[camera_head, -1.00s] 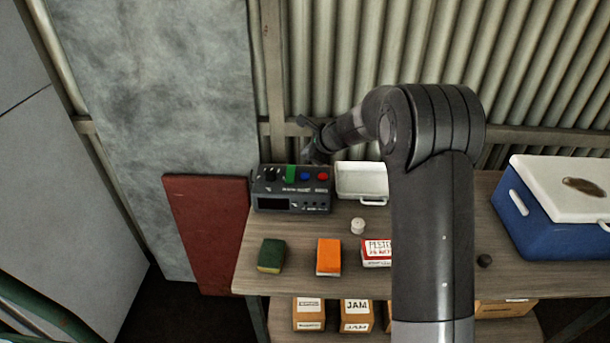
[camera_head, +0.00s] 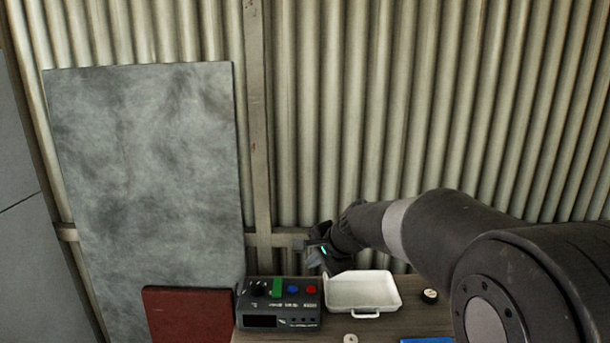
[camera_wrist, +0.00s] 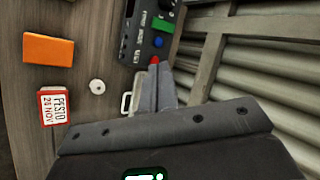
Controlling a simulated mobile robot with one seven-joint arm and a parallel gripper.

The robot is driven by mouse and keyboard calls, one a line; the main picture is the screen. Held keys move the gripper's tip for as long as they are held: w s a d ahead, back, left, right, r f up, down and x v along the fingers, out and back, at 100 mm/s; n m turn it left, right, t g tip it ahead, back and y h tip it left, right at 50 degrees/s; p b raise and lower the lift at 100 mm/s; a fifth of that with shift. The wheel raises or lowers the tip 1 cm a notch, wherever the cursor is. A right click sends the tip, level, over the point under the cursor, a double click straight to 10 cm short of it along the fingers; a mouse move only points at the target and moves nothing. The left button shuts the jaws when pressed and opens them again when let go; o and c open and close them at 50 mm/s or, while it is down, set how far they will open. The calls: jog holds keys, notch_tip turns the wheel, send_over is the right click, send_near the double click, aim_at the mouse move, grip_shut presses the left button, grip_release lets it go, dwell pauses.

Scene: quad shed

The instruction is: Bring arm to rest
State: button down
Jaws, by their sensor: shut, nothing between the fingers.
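My arm reaches in from the right in the head view. My gripper (camera_head: 316,260) is up over the back of the bench, above the gap between the dark control box (camera_head: 279,304) and the white tray (camera_head: 362,293). In the wrist view my gripper (camera_wrist: 157,75) is shut and empty, its fingers together. The control box (camera_wrist: 148,35), with green, blue and red buttons, lies beyond the fingertips there.
The wooden bench (camera_head: 400,322) stands against a corrugated wall (camera_head: 400,120). A grey panel (camera_head: 150,170) and a red board (camera_head: 188,316) lean at left.

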jog(key=s+d+n+h, duration=0.2)
jog(key=s+d+n, duration=0.3)
jog(key=s, duration=1)
jog(key=s+d+r+n+h, duration=0.1)
jog(key=s+d+n+h, duration=0.2)
jog(key=s, duration=1.2)
jog(key=d+n, duration=0.2)
jog(key=d, duration=0.2)
jog(key=shift+s+d+r+n+g, duration=0.3)
jog(key=shift+s+d+n, duration=0.1)
jog(key=c, duration=2.2)
grip_release()
